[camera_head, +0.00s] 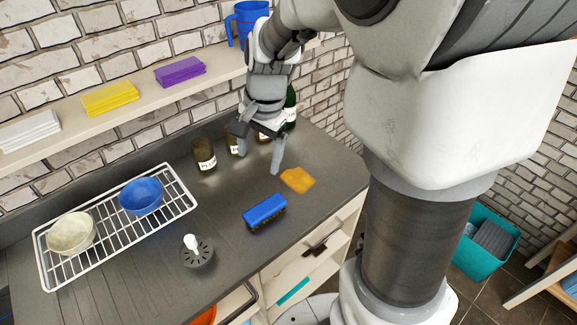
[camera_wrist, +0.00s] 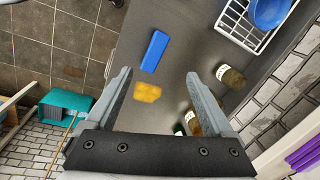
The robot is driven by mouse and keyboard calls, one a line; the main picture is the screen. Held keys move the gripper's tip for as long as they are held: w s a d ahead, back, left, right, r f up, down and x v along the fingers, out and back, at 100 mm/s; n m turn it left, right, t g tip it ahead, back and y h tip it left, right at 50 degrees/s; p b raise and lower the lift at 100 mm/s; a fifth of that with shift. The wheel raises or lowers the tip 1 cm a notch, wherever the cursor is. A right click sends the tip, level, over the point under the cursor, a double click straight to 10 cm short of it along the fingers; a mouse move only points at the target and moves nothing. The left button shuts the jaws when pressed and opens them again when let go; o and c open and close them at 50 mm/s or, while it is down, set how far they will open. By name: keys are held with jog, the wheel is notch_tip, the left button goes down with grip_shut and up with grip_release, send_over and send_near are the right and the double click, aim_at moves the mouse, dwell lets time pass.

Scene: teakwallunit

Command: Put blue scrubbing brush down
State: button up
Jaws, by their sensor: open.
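The blue scrubbing brush (camera_head: 265,211) lies bristles down on the dark countertop (camera_head: 225,210), near its front edge. It also shows in the wrist view (camera_wrist: 155,51), beyond my fingertips and apart from them. My gripper (camera_head: 259,160) is above the counter, behind the brush, with its two fingers spread wide. The gap between the fingers (camera_wrist: 158,76) is empty in the wrist view.
An orange-yellow sponge or cloth (camera_head: 297,180) lies right of the brush. Labelled jars (camera_head: 204,154) and a dark bottle (camera_head: 290,105) stand at the back. A wire rack (camera_head: 172,212) holds two bowls on the left. A round grey holder (camera_head: 197,252) stands in front. A shelf (camera_head: 135,102) runs above.

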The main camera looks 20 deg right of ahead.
jog(key=s+r+n+t, duration=0.2)
jog(key=s+r+n, duration=0.3)
jog(key=s, duration=0.3)
jog(key=s+r+n+t+h, duration=0.1)
jog(key=s+r+n+t, duration=0.1)
jog(key=s+r+n, duration=0.3)
jog(key=s+d, duration=0.1)
jog(key=s, duration=0.1)
jog(key=shift+s, duration=0.35)
